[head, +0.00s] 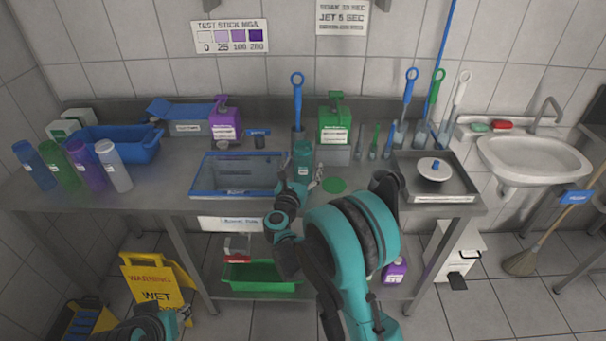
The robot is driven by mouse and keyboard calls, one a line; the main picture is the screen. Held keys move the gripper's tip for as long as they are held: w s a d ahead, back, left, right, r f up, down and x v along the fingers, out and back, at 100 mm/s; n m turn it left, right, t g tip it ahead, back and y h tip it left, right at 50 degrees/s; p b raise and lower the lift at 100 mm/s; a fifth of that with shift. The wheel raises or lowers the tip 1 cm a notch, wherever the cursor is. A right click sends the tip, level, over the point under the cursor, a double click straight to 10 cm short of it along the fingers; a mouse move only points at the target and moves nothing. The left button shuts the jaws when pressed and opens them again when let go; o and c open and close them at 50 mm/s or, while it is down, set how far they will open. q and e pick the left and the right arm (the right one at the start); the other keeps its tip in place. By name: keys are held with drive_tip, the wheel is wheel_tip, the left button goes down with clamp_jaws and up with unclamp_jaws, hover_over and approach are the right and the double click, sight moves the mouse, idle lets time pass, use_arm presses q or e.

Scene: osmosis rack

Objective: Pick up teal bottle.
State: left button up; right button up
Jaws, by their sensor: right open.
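The teal bottle (302,158) stands upright on the steel counter, just right of the blue-rimmed basin. Its lower part is close behind my right gripper (304,187). My right gripper is open, at the counter's front area, just in front of the bottle. I cannot tell whether a finger touches the bottle. Part of my left arm shows at the bottom left edge, but its gripper is not visible.
A blue-rimmed basin (237,192) lies left of the bottle. A green disc (334,185) lies to its right. A green jug (334,125) and a purple jug (225,125) stand behind. Several coloured bottles stand at far left. A steel tray (459,190) with a lidded dish is right.

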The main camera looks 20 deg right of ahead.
drive_tip(key=c, duration=1.2)
drive_tip(key=shift+c, duration=0.2)
